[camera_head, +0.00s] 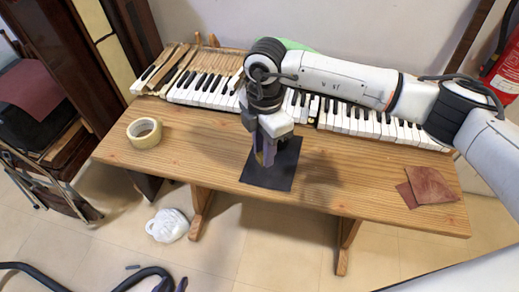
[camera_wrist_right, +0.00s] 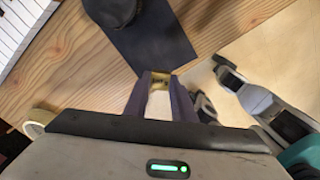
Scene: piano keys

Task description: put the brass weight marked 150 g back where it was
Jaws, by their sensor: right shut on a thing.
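My right gripper (camera_head: 264,160) hangs down over the left part of a black mat (camera_head: 284,176) on the wooden table. In the right wrist view the gripper's fingers (camera_wrist_right: 161,88) are shut on a small brass weight (camera_wrist_right: 160,80), which shows as a yellowish patch between the tips. The mat shows beyond it (camera_wrist_right: 158,45). I cannot read the weight's marking, nor tell whether it touches the mat.
A row of piano keys (camera_head: 352,121) runs along the table's back, with loose wooden keys (camera_head: 172,66) at left. A tape roll (camera_head: 144,132) stands on the left and brown leather pieces (camera_head: 430,186) lie on the right. The wood between mat and leather is free.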

